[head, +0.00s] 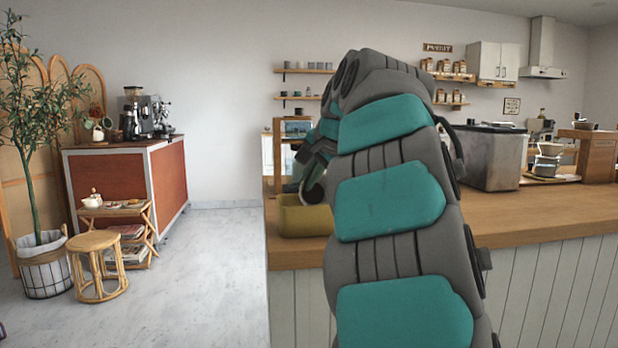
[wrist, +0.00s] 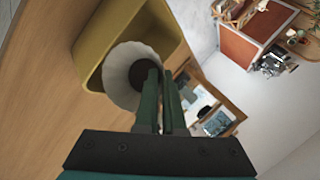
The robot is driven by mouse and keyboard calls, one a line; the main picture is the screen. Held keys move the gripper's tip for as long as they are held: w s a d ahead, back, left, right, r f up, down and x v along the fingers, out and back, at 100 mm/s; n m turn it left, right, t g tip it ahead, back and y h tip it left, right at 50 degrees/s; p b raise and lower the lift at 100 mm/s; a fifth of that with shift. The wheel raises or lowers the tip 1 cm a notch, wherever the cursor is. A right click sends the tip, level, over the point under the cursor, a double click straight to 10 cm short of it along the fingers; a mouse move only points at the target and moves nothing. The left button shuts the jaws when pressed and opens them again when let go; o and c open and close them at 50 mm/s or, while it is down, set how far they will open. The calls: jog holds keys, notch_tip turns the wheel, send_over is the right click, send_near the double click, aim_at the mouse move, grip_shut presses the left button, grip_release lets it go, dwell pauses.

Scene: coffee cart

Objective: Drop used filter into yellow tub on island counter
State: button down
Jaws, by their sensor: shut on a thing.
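The yellow tub (head: 303,220) stands on the wooden island counter (head: 520,213) near its left end. It also shows in the wrist view (wrist: 100,38), at the upper left. The used filter (wrist: 112,75) is a white fluted paper cup with dark grounds inside. My gripper (wrist: 157,75) is shut on the rim of the filter, which overlaps the tub's opening in the wrist view. In the head view my gripper (head: 314,182) is above the tub, partly hidden by my arm, with a bit of the white filter showing. I cannot tell the exact height of the filter over the tub.
A grey metal container (head: 490,158) stands on the counter right of my arm. A small wood-framed case (head: 297,130) stands behind the tub. A coffee machine (head: 147,117) sits on the red cabinet (head: 169,178).

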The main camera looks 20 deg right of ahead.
jog(key=shift+f, duration=0.15)
jog(key=c, duration=0.9)
grip_release()
jog(key=shift+c, duration=0.2)
jog(key=v, duration=0.7)
jog(key=shift+s+r, duration=0.3)
jog(key=shift+r, duration=0.05)
